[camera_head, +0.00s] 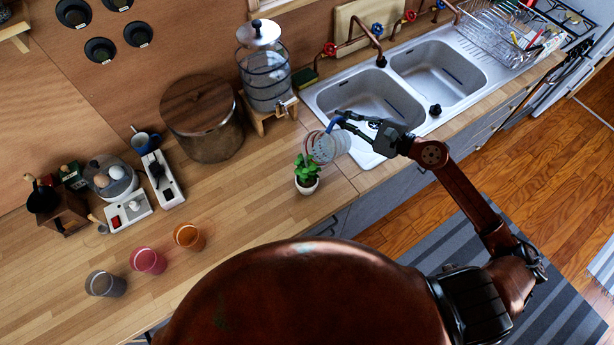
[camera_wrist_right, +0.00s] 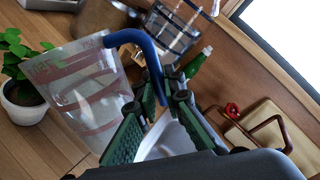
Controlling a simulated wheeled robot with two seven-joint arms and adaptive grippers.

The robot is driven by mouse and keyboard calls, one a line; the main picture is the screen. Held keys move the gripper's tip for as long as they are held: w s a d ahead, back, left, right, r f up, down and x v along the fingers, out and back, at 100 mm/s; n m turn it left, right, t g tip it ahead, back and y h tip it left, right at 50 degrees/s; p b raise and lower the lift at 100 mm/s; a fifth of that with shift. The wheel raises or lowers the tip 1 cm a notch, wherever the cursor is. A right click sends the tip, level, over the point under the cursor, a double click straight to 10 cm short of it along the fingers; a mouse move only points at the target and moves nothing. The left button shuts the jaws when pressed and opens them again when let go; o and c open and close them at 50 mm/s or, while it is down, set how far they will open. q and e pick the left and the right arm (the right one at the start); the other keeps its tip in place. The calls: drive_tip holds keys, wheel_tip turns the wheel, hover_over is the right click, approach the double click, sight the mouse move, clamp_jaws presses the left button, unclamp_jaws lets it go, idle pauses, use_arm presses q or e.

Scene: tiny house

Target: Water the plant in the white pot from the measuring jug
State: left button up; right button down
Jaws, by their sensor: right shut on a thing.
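The plant (camera_head: 306,169) stands upright in its white pot (camera_head: 306,186) near the counter's front edge, left of the sink. The plant also shows at the left of the right wrist view (camera_wrist_right: 18,55), with its white pot (camera_wrist_right: 22,108). My right gripper (camera_head: 347,122) is shut on the blue handle of the clear measuring jug (camera_head: 322,147). The jug is tilted toward the plant, with its rim close beside the leaves. Its red markings show in the right wrist view (camera_wrist_right: 85,90). I cannot make out water in it. My left gripper is in neither view.
The double sink (camera_head: 375,97) lies behind and right of the jug. A glass dispenser (camera_head: 265,70) on a wooden stand and a large lidded pot (camera_head: 203,118) stand behind the plant. Several coloured cups (camera_head: 148,261) stand at the left front. The counter left of the plant is clear.

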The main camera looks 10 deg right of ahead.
drive_tip(key=shift+s+a+r+n+p, duration=0.15)
drive_tip(key=shift+a+r+n+p, duration=0.2)
drive_tip(key=shift+r+p, duration=0.3)
drive_tip(key=shift+d, duration=0.1)
idle(0.7)
